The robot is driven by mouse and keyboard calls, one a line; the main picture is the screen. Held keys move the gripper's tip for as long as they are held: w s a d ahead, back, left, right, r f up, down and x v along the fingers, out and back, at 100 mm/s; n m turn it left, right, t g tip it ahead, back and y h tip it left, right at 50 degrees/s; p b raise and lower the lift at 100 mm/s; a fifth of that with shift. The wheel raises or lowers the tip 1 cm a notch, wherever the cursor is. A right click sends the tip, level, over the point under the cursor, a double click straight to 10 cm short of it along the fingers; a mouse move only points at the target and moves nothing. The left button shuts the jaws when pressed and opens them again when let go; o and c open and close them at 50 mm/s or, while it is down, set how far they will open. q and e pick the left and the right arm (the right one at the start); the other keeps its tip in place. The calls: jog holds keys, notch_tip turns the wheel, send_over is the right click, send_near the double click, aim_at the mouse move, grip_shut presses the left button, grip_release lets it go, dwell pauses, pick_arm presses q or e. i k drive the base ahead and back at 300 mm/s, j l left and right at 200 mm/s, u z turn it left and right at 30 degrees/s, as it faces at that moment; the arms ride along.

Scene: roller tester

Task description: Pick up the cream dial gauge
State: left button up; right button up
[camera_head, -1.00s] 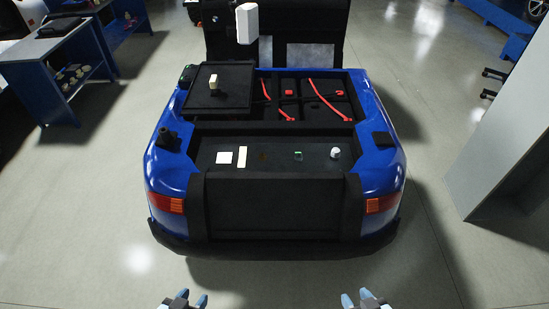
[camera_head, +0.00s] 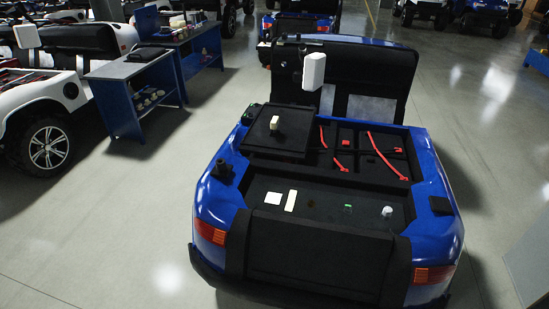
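No object shows a readable dial face, so I cannot tell which is the cream dial gauge. A small cream block (camera_head: 275,123) stands on the black lid (camera_head: 262,138) at the left of the blue vehicle's open bay. A short whitish round piece (camera_head: 387,211) stands at the right of the black rear deck (camera_head: 330,195). Neither of my grippers is in view.
The blue vehicle (camera_head: 445,198) stands ahead, its open bay holding red cables (camera_head: 383,155). A white box (camera_head: 314,70) rises behind the lid. A blue workbench (camera_head: 128,100) stands left, near a white vehicle (camera_head: 75,75). Floor is clear at left.

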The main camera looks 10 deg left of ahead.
aim_at(274, 122)
jog(key=j+u, duration=0.25)
jog(key=u, duration=0.25)
jog(key=i+j+u, duration=0.3)
jog(key=j+u, duration=0.2)
jog(key=j, duration=0.25)
jog(key=i+j+u, duration=0.45)
jog(key=j, duration=0.2)
jog(key=i+j+u, duration=0.5)
jog(key=i+j+z, duration=0.1)
jog(key=i, duration=0.35)
jog(key=i+j+z, duration=0.15)
jog(key=i, duration=0.25)
jog(key=i+j+z, duration=0.1)
jog(key=i, duration=0.35)
jog(key=i+z, duration=0.7)
jog(key=i, duration=0.15)
jog(key=i+j+z, duration=0.15)
jog(key=i+z, duration=0.7)
jog(key=i, duration=0.25)
jog(key=i+j+z, duration=0.2)
jog(key=i+z, duration=0.3)
jog(key=i, duration=0.15)
jog(key=i+z, duration=0.25)
jog(key=z, duration=0.25)
jog(key=i+j+z, duration=0.15)
jog(key=z, duration=0.35)
jog(key=i+j+z, duration=0.25)
jog(key=z, duration=0.2)
